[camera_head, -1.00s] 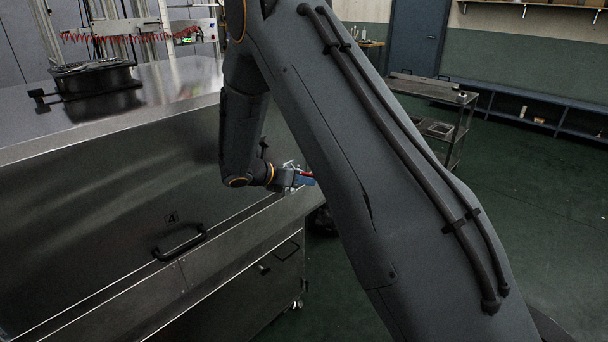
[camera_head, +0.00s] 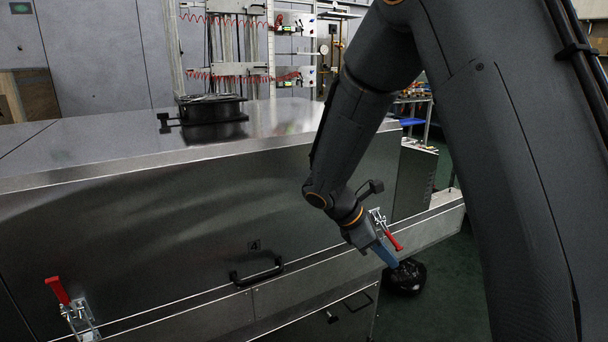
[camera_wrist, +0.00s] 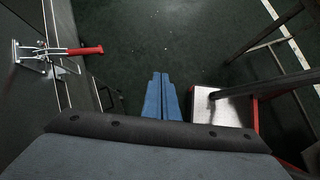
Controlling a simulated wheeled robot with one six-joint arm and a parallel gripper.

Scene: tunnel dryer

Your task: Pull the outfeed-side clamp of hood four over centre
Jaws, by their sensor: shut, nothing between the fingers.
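Hood four (camera_head: 150,215) is the steel box marked 4, with a black bar handle (camera_head: 257,272) on its front. A toggle clamp (camera_head: 390,233) with a red handle is on the hood's right part; its handle slants down and outward to the right. It also shows at the left of the wrist view (camera_wrist: 85,50). A second red-handled clamp (camera_head: 60,291) is at the lower left, its handle tilted up. I cannot tell which clamp is on the outfeed side. My gripper (camera_head: 390,262) is beside the right clamp, its blue fingers (camera_wrist: 161,80) shut and empty, apart from the red handle.
A black object (camera_head: 212,108) stands on the hood top. In the wrist view, a metal plate with red edges (camera_wrist: 218,108) and dark rails are right of the fingers. Open floor (camera_wrist: 165,35) lies ahead.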

